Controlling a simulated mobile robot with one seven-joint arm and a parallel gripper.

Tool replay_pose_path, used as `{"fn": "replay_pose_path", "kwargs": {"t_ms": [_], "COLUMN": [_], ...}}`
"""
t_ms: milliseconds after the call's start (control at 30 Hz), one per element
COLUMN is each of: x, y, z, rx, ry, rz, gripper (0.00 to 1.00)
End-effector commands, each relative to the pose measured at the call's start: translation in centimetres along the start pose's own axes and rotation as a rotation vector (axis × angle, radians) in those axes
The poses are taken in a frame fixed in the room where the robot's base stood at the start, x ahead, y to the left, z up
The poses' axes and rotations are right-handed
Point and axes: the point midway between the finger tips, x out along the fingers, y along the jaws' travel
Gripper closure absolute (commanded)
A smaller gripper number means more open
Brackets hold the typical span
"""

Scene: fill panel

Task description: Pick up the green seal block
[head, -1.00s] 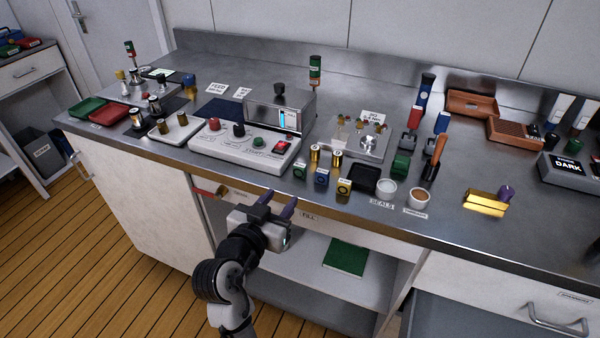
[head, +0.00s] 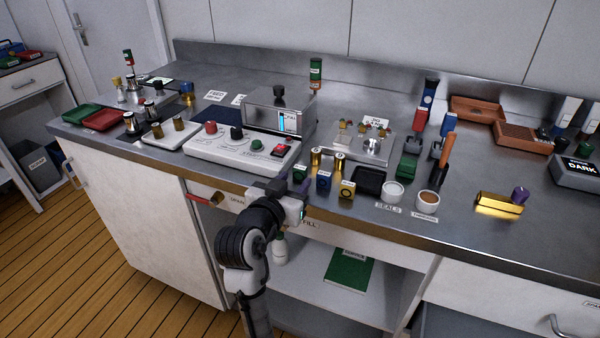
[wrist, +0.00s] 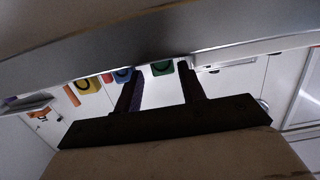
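The green seal block (head: 300,172) stands on the counter's front edge, left of a blue block (head: 323,182) and a yellow block (head: 347,190). My gripper (head: 293,181) is at the counter's front edge, just in front of the green block and partly hiding it. In the wrist view the green block (wrist: 162,67) shows between the two spread fingers, beyond their tips. The blue block (wrist: 123,75) is beside the left finger, with the yellow block (wrist: 87,86) farther left. The gripper is open and empty.
Brass cylinders (head: 316,159) stand close behind the blocks. A black tray (head: 369,180) and white cup (head: 393,191) are to the right. A control box (head: 235,150) is behind left. The counter's front edge (head: 400,235) runs just below my gripper.

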Motion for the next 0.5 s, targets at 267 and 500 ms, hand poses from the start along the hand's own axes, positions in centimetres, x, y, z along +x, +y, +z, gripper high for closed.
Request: {"fn": "replay_pose_path", "kwargs": {"t_ms": [267, 500], "x": [3.9, 5.1], "y": [-0.2, -0.3], "z": [-0.3, -0.1], "rx": [-0.001, 0.000], "ry": [-0.002, 0.000], "rz": [0.003, 0.001], "gripper": [0.60, 0.60]}}
